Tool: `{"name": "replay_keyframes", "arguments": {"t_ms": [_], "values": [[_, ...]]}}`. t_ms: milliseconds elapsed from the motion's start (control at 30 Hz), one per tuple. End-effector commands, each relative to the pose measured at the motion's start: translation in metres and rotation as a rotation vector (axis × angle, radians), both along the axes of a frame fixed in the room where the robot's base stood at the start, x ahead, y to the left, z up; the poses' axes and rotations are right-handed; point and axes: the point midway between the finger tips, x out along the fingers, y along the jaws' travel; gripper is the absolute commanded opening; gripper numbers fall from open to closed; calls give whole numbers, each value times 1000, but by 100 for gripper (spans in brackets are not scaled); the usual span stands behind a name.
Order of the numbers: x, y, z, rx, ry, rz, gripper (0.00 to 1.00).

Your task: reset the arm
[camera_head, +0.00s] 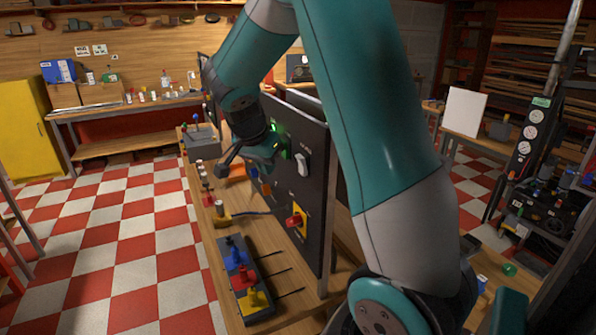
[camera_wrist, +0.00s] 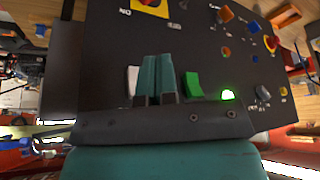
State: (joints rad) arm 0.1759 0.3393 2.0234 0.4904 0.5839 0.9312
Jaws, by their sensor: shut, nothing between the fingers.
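My gripper (camera_head: 262,152) is up close to the front of the dark upright control panel (camera_head: 318,215) in the head view, partly hidden by my wrist. In the wrist view my gripper's teal fingers (camera_wrist: 158,62) are together with nothing between them. They appear between a white rocker switch (camera_wrist: 132,80) and a green rocker switch (camera_wrist: 193,84). A green lamp (camera_wrist: 228,95) glows beside the green switch. Whether the fingers touch the panel, I cannot tell. My arm is stretched forward and bent over the panel.
A red knob on a yellow plate (camera_head: 296,219) sticks out of the panel. A dark block with coloured knobs (camera_head: 247,281) lies on the wooden bench in front. A grey box (camera_head: 203,141) stands farther back. The checkered floor (camera_head: 120,250) at left is clear.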

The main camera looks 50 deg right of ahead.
Motion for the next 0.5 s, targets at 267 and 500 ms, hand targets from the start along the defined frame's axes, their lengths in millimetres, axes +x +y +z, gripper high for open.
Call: {"name": "replay_keyframes", "arguments": {"t_ms": [267, 500], "values": [[0, 0, 0, 0, 0, 0, 0], [-3, 38, -10, 60, 20, 181, 0]]}}
